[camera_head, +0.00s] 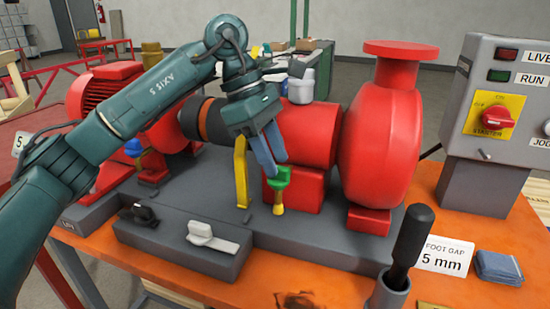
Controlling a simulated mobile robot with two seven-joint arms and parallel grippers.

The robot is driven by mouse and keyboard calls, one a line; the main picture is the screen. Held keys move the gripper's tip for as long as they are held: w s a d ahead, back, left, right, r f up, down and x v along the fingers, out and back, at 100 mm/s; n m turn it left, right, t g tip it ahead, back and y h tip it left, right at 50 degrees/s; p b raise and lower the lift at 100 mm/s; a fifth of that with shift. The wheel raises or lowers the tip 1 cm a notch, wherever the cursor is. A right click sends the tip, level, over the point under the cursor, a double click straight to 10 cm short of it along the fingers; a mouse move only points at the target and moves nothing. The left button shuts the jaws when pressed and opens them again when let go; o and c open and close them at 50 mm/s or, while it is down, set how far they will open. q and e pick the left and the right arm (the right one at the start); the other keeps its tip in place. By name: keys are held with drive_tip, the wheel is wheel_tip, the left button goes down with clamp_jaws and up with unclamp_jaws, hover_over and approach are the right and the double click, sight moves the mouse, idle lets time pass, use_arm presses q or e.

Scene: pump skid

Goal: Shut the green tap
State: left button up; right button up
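The green tap (279,180) has a green handle on top and a brass-yellow spout below. It sits at the front of the red pump block, near the middle of the head view. My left gripper (276,166) points down at it from above and to the left. Its two blue-grey fingertips are at the top of the green handle and overlap it in the picture. I cannot tell whether they touch it or grip it. My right gripper is not in view.
A yellow guard (241,172) stands just left of the tap. The red pump casing (380,145) rises to the right. A grey switch box (182,240) lies in front. A black-handled tool (408,245) stands upright at front right. A control panel (500,105) is at right.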

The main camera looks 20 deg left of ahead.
use_arm(q)
drive_tip(key=p+v, duration=0.1)
drive_tip(key=v, duration=1.1)
drive_tip(key=shift+f, duration=0.1)
